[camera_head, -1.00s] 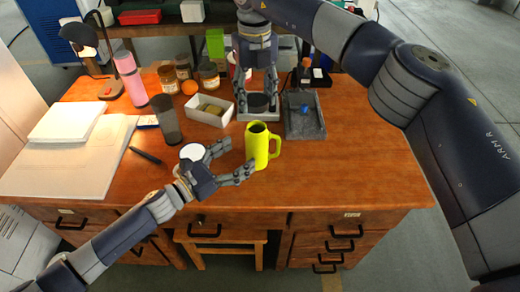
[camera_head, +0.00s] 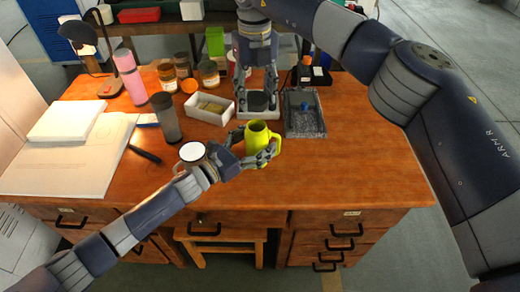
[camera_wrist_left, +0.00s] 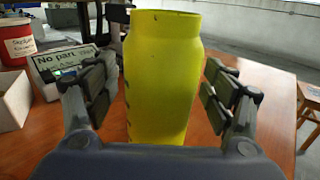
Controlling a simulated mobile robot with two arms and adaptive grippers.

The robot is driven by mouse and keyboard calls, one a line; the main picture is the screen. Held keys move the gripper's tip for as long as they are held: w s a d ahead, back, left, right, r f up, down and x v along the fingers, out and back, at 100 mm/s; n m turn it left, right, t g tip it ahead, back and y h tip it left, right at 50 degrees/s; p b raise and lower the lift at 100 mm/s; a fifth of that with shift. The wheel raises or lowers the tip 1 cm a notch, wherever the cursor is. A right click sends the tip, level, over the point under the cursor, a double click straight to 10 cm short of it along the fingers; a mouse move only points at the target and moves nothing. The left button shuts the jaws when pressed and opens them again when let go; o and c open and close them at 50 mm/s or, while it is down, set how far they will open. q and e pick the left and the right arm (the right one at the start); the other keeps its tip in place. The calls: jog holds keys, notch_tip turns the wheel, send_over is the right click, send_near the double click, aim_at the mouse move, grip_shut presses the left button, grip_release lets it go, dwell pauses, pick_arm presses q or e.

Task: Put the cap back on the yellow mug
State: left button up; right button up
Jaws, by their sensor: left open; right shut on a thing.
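The yellow mug (camera_head: 257,134) stands upright on the wooden table, its top uncovered and its handle to the right. My left gripper (camera_head: 254,147) is open, with its fingers on either side of the mug. In the left wrist view the mug (camera_wrist_left: 162,80) stands between the open fingers, with a gap showing on each side. My right gripper (camera_head: 257,90) is behind the mug, pointing down and shut on a dark round thing (camera_head: 258,99), seemingly the cap. Its lower part and the surface right under it are hard to make out.
A white box (camera_head: 208,108) and a grey tray (camera_head: 304,118) flank my right gripper. A dark tumbler (camera_head: 167,118), a pink bottle (camera_head: 130,78) and jars stand at the left. A white-topped round thing (camera_head: 191,151) is partly behind my left arm. The table's right side is clear.

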pick_arm(q)
jog(key=c, duration=1.6)
pick_arm(e)
jog(key=shift+f, duration=2.5)
jog(key=shift+f, duration=0.15)
jog(key=shift+f, duration=0.75)
jog(key=shift+f, duration=0.6)
